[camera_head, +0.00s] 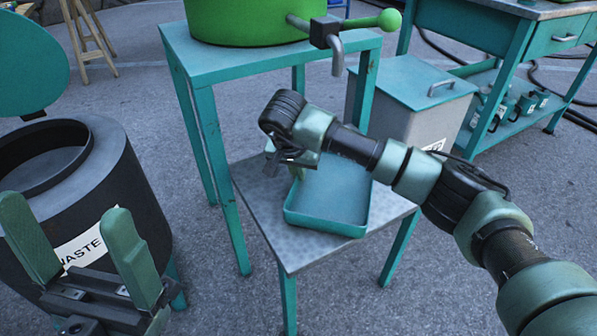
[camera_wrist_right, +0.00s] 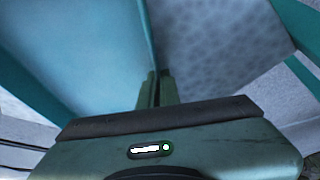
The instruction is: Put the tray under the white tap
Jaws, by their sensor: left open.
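A teal, shallow, square tray (camera_head: 325,229) rests on the grey lower shelf (camera_head: 265,223) of a teal stand. My right gripper (camera_head: 287,163) is at its back left wall, partly hidden by my own wrist. In the right wrist view the fingers (camera_wrist_right: 156,88) are close together on the tray's wall, with the tray floor (camera_wrist_right: 95,45) to the left. A tap with a grey spout (camera_head: 338,58) and green ball handle (camera_head: 389,20) juts from a green vessel above the stand. No white tap shows. My left gripper (camera_head: 82,235) is open and empty at the lower left.
A black waste bin (camera_head: 125,185) stands at the left behind my left gripper. A grey box with a teal lid (camera_head: 415,85) stands behind the stand. A teal workbench (camera_head: 520,50) is at the back right. Stand legs (camera_head: 228,225) border the shelf.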

